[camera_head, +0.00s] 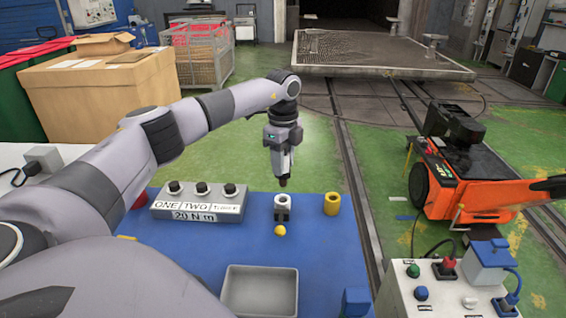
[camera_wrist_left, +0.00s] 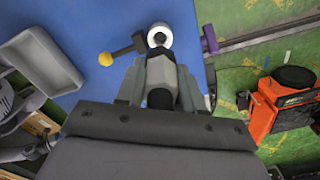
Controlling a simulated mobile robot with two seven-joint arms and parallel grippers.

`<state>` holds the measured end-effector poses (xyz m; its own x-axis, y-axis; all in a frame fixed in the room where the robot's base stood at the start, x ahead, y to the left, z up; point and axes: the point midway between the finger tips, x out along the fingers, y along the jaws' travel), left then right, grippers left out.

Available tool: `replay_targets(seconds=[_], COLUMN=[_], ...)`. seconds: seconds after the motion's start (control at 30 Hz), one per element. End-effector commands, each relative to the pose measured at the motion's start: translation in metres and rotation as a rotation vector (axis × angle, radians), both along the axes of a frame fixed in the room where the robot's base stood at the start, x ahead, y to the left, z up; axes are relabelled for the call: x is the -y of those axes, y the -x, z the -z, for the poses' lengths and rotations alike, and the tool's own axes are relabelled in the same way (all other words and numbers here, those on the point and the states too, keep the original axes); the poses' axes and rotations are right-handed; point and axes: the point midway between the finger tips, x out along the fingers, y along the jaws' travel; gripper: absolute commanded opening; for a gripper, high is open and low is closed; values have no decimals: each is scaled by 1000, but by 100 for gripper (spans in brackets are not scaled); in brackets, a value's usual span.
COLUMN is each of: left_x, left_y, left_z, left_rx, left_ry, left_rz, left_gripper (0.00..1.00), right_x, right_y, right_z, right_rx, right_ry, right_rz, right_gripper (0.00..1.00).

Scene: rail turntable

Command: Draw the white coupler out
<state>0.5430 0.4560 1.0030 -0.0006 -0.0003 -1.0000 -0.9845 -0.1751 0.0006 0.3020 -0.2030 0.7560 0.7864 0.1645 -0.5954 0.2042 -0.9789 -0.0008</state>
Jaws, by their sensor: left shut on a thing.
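The white coupler (camera_head: 282,200) shows as a white ring with a dark opening, on a dark mount on the blue table. A lever with a yellow knob (camera_head: 279,230) sits in front of it. In the left wrist view the coupler's ring (camera_wrist_left: 160,36) is just beyond the fingertips, with the knob (camera_wrist_left: 105,59) to its left. My left gripper (camera_head: 283,181) points down just above the ring. It is shut on a grey piece with a dark end (camera_wrist_left: 162,76); I cannot tell whether this belongs to the coupler. My right gripper is out of view.
A yellow ring-shaped piece (camera_head: 332,203) stands right of the white one. A grey box with several black knobs (camera_head: 200,200) is at the left. A grey tray (camera_head: 261,291) lies in front. An orange machine (camera_head: 470,185) stands beyond the table at the right.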

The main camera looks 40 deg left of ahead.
Motion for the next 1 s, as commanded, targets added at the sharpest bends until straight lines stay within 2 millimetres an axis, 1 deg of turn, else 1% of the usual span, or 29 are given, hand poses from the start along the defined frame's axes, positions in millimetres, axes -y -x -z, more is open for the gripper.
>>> replay_targets(seconds=[0.1,0.5,0.63,0.9,1.0], left_x=[0,0,0,0,2], left_y=[0,0,0,0,0], left_z=[-11,-42,-46,-46,-45], left_rx=[3,3,2,1,1], left_ry=[0,0,1,1,0], left_rz=[0,0,0,1,31], left_gripper=[0,0,0,0,0], right_x=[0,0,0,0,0], right_y=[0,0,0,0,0], right_z=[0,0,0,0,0], right_rx=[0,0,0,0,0], right_ry=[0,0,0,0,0], right_rz=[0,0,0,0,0], right_gripper=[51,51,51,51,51])
